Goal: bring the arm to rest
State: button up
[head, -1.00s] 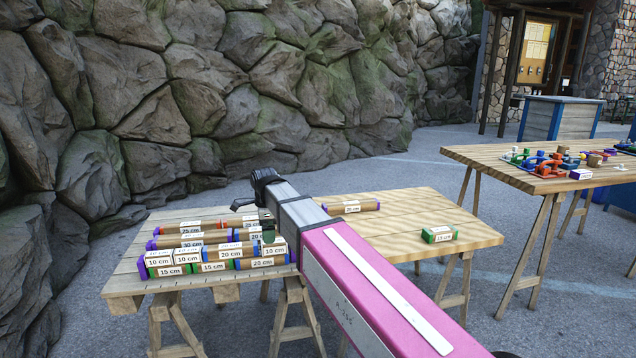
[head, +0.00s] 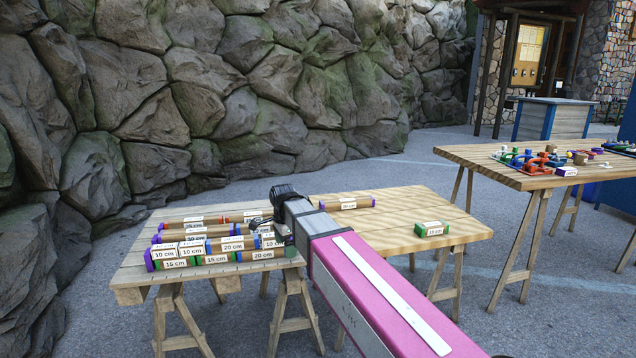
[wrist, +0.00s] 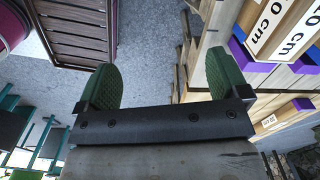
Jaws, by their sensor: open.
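My gripper (wrist: 162,88) shows in the wrist view with its two green fingertips wide apart and nothing between them. In the head view my gripper (head: 284,232) is small and partly hidden at the end of my pink arm, just right of the stacked labelled blocks (head: 190,260) on the wooden table (head: 345,235). In the wrist view, blocks marked 10 cm (wrist: 265,30) lie to the right of the fingers, apart from them.
A brown block (head: 347,203) and a green-ended block (head: 432,229) lie on the table's right part. A second table (head: 480,156) with colourful items stands at the right. A rock wall (head: 200,90) rises behind. Paved ground lies between the tables.

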jog(key=s+d+f+n, duration=0.3)
jog(key=d+f, duration=0.3)
jog(key=d, duration=0.3)
jog(key=s+d+f+n, duration=0.4)
jog(key=d+f+n, duration=0.1)
jog(key=d, duration=0.5)
jog(key=s+d+f+n, duration=0.4)
jog(key=d+f, duration=0.3)
jog(key=d, duration=0.3)
jog(key=shift+f, duration=0.25)
jog(key=shift+s+d, duration=0.1)
